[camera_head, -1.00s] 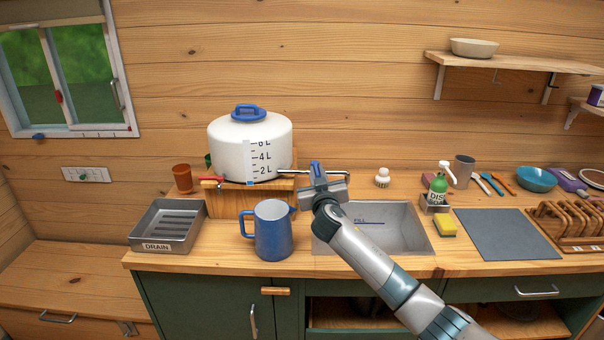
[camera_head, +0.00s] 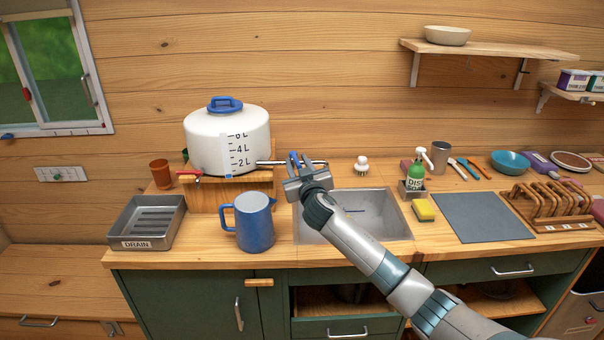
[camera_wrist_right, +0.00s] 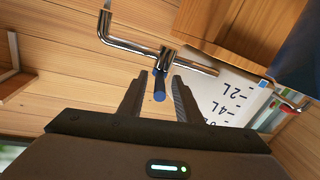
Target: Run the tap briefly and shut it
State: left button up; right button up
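The white tank (camera_head: 228,146) with a blue lid and litre marks stands on a wooden stand. A chrome tap pipe (camera_head: 270,163) runs right from it towards the sink (camera_head: 375,215). The tap's blue lever (camera_wrist_right: 159,88) points at the right wrist camera. My right gripper (camera_head: 298,165) is at the tap; in the right wrist view its dark fingers (camera_wrist_right: 160,96) are apart, one either side of the lever, with gaps showing. I see no water running. My left gripper is out of view.
A blue jug (camera_head: 254,222) stands left of the sink, and a metal drain tray (camera_head: 147,222) is further left. A second, red-handled tap (camera_head: 190,175) is at the tank's lower left. Soap bottle (camera_head: 416,175), sponge (camera_head: 424,210) and a grey mat (camera_head: 484,217) lie right.

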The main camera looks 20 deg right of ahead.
jog(key=shift+s, duration=0.15)
jog(key=s+a+b, duration=0.3)
jog(key=s+b, duration=0.1)
jog(key=s, duration=1.2)
jog(key=shift+s+b, duration=0.3)
jog(key=shift+s, duration=0.1)
jog(key=shift+c, duration=0.3)
